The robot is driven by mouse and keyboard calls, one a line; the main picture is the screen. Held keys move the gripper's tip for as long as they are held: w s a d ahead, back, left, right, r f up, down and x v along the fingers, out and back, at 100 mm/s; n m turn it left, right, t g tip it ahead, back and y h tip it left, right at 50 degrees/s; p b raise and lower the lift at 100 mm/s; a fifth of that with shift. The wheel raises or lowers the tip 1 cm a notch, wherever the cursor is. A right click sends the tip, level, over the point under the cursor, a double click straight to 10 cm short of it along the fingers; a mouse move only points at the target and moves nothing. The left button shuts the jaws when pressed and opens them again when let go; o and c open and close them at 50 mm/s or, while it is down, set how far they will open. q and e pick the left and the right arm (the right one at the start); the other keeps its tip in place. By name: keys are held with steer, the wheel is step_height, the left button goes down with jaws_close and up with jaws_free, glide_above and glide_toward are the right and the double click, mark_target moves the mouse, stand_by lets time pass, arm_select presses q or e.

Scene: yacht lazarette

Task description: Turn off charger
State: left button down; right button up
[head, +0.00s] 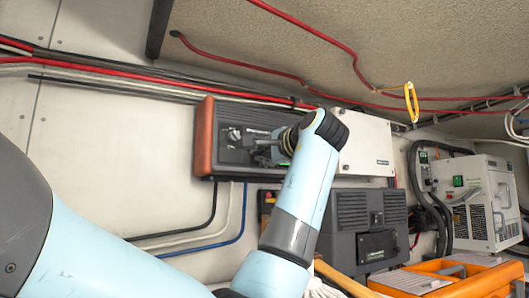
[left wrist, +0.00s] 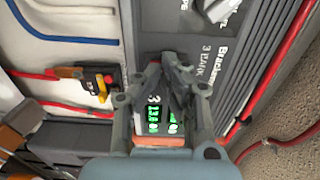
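The charger (head: 217,160) is a dark wall-mounted box with a red-brown end cap. It has a light rotary knob (head: 233,135) on its face, which also shows at the top of the left wrist view (left wrist: 218,8). Lettering beside it includes "3 BANK". A green-lit display (left wrist: 153,118) shows behind the gripper, partly hidden by it. My left gripper (head: 268,147) is in front of the charger's face, to the right of the knob. In the left wrist view its fingertips (left wrist: 172,68) are together, with nothing seen between them, apart from the knob. My right gripper is not in view.
A white box (head: 366,147) adjoins the charger's right side. A dark grey vented unit (head: 350,225) sits below, and a white unit (head: 485,200) stands at right. An orange crate (head: 490,283) is at the lower right. Red cables (head: 225,58) run above; a yellow-red switch (left wrist: 104,80) is nearby.

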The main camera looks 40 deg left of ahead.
arm_select(q)
steer(key=shift+f, duration=0.1)
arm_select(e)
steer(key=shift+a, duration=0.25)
